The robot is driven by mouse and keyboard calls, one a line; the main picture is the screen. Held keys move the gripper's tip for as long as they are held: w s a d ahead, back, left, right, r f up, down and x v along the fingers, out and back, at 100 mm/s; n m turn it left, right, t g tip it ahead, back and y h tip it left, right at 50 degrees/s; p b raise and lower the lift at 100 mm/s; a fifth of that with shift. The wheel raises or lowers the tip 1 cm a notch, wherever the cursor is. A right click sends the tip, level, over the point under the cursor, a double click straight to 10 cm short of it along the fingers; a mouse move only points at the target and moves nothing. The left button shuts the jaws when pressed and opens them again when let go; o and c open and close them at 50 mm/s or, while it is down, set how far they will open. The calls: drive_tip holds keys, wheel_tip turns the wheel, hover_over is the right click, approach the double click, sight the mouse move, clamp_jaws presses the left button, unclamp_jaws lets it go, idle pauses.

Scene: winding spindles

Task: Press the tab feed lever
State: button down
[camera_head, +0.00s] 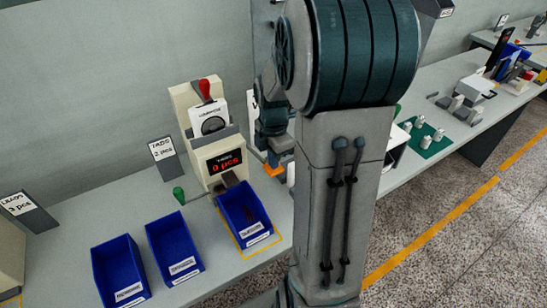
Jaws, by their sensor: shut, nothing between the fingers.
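The tab dispenser (205,125) is a cream machine beside the sign reading "TABS 2 pcs" (162,150). A red knob (205,88) stands on its top. A lever with a green knob (179,194) sticks out low on its left side. I cannot tell which of the two is the tab feed lever. Its display (224,162) shows a red 0 pcs. A blue bin (262,235) stands at its outlet. My gripper (272,169) is shut and empty, just right of the machine and apart from both knobs. My arm partly hides it.
Two more blue bins, one in the middle (174,248) and one at the left (119,272), stand on the grey bench (78,222). Another sign (28,211) is at far left. My arm covers the bench right of the dispenser. A green mat with pegs (425,138) lies beyond it.

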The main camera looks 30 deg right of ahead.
sight(276, 170)
drive_tip(key=shift+t, duration=0.6)
drive_tip(key=f+b, duration=0.2)
drive_tip(key=s+f+b, duration=0.1)
drive_tip(key=f+b, duration=0.1)
drive_tip(key=b, duration=0.1)
drive_tip(key=shift+s+f, duration=0.2)
drive_tip(key=shift+r, duration=0.3)
drive_tip(key=shift+r+p, duration=0.65)
drive_tip(key=shift+p, duration=0.05)
drive_tip(key=shift+r, duration=0.3)
wheel_tip(276, 170, up, 13)
drive_tip(key=s+p, duration=0.1)
drive_tip(key=p, duration=0.1)
drive_tip(key=shift+s+r, duration=0.15)
drive_tip(key=shift+s, duration=0.25)
